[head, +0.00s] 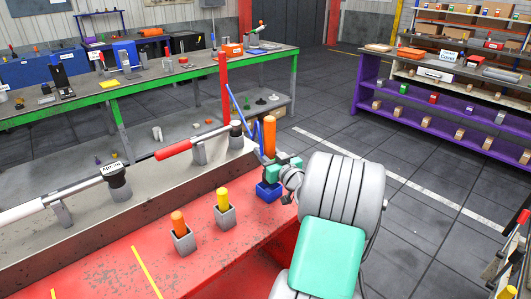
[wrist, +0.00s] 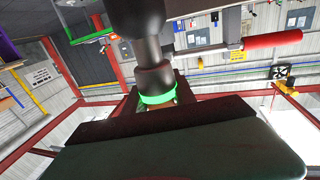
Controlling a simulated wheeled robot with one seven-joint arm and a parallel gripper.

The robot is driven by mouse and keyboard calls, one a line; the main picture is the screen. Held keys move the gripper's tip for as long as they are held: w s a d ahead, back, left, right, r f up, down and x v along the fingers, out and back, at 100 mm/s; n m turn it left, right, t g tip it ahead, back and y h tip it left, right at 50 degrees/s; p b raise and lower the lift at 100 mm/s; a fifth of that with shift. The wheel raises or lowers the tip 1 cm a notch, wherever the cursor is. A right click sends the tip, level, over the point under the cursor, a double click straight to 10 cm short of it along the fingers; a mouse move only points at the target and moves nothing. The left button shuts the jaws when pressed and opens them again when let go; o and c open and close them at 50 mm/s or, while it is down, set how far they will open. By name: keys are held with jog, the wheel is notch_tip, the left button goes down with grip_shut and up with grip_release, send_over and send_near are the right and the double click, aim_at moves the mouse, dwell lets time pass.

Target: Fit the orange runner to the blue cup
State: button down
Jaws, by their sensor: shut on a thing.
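The orange runner (head: 269,135) is an upright orange cylinder near the right end of the red bench in the head view. My gripper (head: 272,168) is shut on its lower part, and the runner stands up above the fingers. The blue cup (head: 268,191) is on the red bench just below my gripper. The runner's lower end is hidden by my gripper, so I cannot tell whether it is inside the cup or above it. The wrist view is mostly filled by dark close-up parts, and neither runner nor cup can be made out there.
Two grey cups stand left on the red bench (head: 110,262), one with a shorter orange cylinder (head: 178,222), one with a yellow cylinder (head: 222,199). A raised grey rail behind carries a red-ended shaft (head: 174,150). A purple shelf (head: 440,118) stands far right.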

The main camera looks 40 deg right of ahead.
jog(key=shift+f+b, duration=2.95)
jog(key=shift+b, duration=0.9)
jog(key=c, duration=0.9)
grip_release()
jog(key=shift+f, duration=0.1)
jog(key=shift+c, duration=0.2)
jog(key=shift+f, duration=0.15)
jog(key=s+a+b, duration=0.1)
jog(key=s, duration=0.6)
jog(key=shift+s+a+b, duration=0.25)
jog(key=shift+s+b, duration=0.1)
